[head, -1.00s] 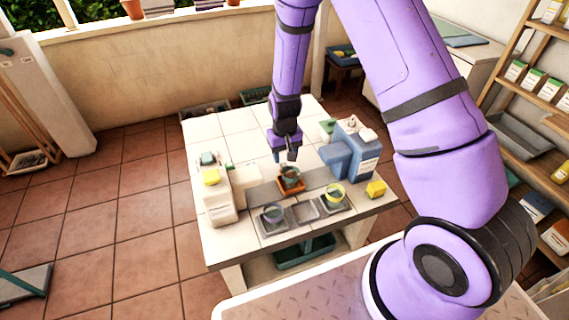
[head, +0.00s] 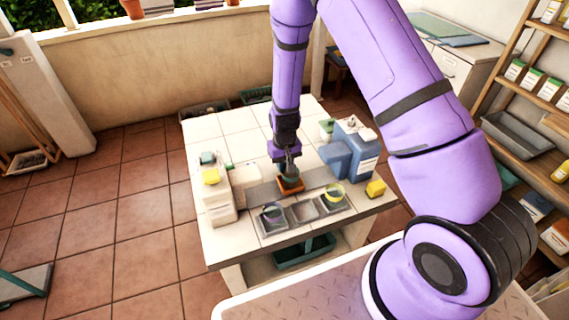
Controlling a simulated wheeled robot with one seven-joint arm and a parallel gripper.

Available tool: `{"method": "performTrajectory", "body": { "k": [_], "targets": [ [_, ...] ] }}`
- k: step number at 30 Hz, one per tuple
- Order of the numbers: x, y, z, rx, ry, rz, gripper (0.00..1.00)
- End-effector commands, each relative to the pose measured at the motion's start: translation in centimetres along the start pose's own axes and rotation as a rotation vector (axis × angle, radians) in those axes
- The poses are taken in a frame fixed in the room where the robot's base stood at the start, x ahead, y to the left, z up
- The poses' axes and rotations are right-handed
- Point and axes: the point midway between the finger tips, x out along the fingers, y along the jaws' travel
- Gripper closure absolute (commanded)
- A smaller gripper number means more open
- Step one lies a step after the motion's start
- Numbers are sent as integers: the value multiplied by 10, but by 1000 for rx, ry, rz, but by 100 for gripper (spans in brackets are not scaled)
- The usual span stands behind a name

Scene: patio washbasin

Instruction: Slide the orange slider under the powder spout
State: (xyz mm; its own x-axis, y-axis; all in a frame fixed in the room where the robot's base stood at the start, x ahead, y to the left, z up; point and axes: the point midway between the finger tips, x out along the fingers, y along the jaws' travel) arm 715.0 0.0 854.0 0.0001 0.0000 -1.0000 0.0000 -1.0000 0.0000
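The orange slider (head: 290,188) is on a grey strip across the middle of the tiled table, with a small dark green cup (head: 289,177) on it. My gripper (head: 288,168) points down right at the cup, its fingertips overlapping the cup's upper part. Whether the fingers touch or grip it is too small to tell. A blue dispenser (head: 357,149) with a block jutting left stands to the right of the slider. A white dispenser (head: 221,204) with a yellow part stands to the left. I cannot tell which of them has the powder spout.
The back of the tiled table (head: 235,125) is clear.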

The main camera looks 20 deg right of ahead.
Motion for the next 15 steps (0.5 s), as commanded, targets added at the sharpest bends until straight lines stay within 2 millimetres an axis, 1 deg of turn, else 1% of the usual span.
{"method": "performTrajectory", "body": {
  "k": [5, 8, 12, 15],
  "targets": [
    [0, -4, 0, -2, 0, 0, 100],
    [0, -14, 0, -2, 0, 0, 100],
    [0, -33, 0, -3, 0, 0, 100],
    [0, -39, 0, -2, 0, 0, 100]
  ]
}}
